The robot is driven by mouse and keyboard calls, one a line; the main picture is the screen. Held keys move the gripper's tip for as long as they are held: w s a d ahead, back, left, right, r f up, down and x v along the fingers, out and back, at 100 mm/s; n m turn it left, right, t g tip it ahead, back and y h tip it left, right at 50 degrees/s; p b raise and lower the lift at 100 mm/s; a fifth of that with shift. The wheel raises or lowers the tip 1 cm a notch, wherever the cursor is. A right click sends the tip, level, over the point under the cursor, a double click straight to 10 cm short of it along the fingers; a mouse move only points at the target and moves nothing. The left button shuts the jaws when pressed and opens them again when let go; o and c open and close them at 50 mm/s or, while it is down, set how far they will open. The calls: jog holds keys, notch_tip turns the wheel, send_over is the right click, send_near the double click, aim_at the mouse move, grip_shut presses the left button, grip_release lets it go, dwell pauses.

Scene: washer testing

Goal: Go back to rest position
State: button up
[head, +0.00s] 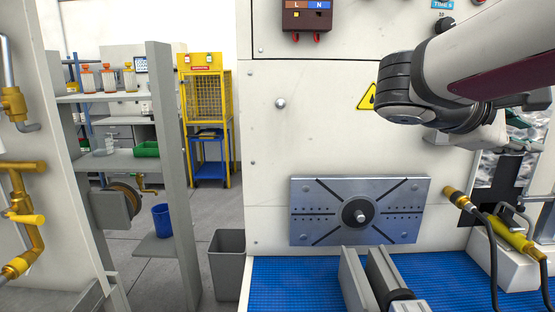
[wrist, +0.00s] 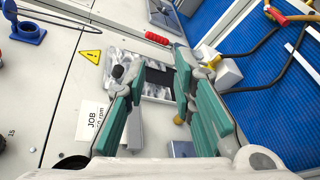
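My gripper (wrist: 158,78) has green-padded fingers that stand apart with nothing between them in the wrist view. Past the fingertips lies a light panel with a grey-and-white patterned window (wrist: 157,92), partly covered by the fingers. In the head view my arm enters from the upper right and bends back, with the gripper (head: 518,133) at the right edge before the white panel. The fingers are small and partly hidden there.
A metal plate with a central hub (head: 310,222) is on the panel. A yellow-ended tool with cables (head: 505,233) stands at the right. Blue matting (head: 290,282) covers the worktop. A grey shelf (head: 172,170) and a bin (head: 227,265) stand left.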

jog(key=s+a+f+m+g+y+p, duration=0.1)
jog(key=s+a+f+m+y, duration=0.15)
jog(key=s+f+y, duration=0.35)
jog(key=s+a+f+m+y+p, duration=0.25)
jog(key=s+f, duration=0.25)
jog(key=s, duration=0.3)
jog(key=s+a+f+m+y, duration=0.1)
jog(key=s+a+y, duration=0.1)
jog(key=a, duration=0.4)
jog(key=s+a+f+m+t+y+p, duration=0.1)
jog(key=s+a+f+m+y, duration=0.1)
jog(key=a, duration=0.4)
jog(key=shift+s+a+f+y, duration=0.15)
jog(key=shift+s+f+y, duration=0.15)
jog(key=shift+s+y, duration=0.7)
jog(key=shift+o, duration=0.5)
jog(key=shift+s, duration=0.1)
